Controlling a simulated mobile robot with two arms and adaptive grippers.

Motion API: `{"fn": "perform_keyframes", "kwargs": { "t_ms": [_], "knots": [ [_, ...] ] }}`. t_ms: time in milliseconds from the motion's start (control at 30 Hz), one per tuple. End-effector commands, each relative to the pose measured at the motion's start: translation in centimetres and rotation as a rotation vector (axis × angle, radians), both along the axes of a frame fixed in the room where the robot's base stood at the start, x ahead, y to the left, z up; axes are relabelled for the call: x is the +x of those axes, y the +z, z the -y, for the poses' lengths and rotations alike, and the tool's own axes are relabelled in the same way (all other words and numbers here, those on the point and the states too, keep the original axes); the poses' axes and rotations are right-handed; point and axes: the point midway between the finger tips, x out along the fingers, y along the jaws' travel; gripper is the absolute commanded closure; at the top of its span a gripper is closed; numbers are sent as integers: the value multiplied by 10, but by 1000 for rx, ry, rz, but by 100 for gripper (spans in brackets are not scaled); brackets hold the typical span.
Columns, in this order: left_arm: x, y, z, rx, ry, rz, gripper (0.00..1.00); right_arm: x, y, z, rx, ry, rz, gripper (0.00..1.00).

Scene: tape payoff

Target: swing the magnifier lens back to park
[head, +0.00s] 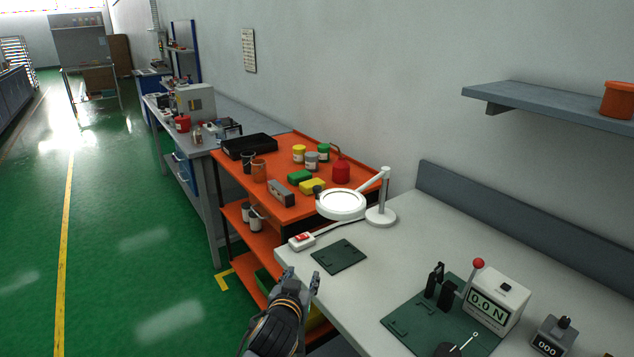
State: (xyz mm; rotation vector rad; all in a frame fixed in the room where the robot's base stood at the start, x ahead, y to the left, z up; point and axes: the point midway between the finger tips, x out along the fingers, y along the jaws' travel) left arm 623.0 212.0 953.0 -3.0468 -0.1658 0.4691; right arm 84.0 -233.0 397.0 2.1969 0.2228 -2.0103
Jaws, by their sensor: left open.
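The magnifier lens (342,204) is a round white-rimmed head on a short arm. The arm joins a white post with a round base (381,216) at the back left of the grey bench. The lens hangs near the bench's left end, close to the orange cart's edge. My left gripper (299,278) is open and empty, in front of the bench's left front corner. It is apart from the lens, lower in the picture and to its left. My right gripper is not in view. No park mark for the lens can be told.
A white box with a red switch (301,241) and a green mat (339,256) lie on the bench near the lens. A force tester (496,301) stands on a larger mat to the right. An orange cart (290,212) with cans stands behind. Green floor at left is free.

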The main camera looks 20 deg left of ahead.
Motion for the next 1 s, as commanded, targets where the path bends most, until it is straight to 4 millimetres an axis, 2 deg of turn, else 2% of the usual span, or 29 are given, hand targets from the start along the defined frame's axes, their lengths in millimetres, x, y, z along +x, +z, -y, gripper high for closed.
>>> {"fn": "perform_keyframes", "kwargs": {
  "t_ms": [33,100,200,300,467,1000],
  "knots": [
    [11,40,1,-6,3,80,56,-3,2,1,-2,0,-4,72],
    [20,81,2,-18,10,168,56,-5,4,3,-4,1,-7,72],
    [26,123,3,-29,14,257,56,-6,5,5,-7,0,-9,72],
    [29,144,3,-35,15,302,56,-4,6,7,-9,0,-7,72],
    [43,148,2,-36,15,310,56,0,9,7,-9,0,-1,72],
    [133,148,-9,-36,15,308,56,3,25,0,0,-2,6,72]
  ]
}}
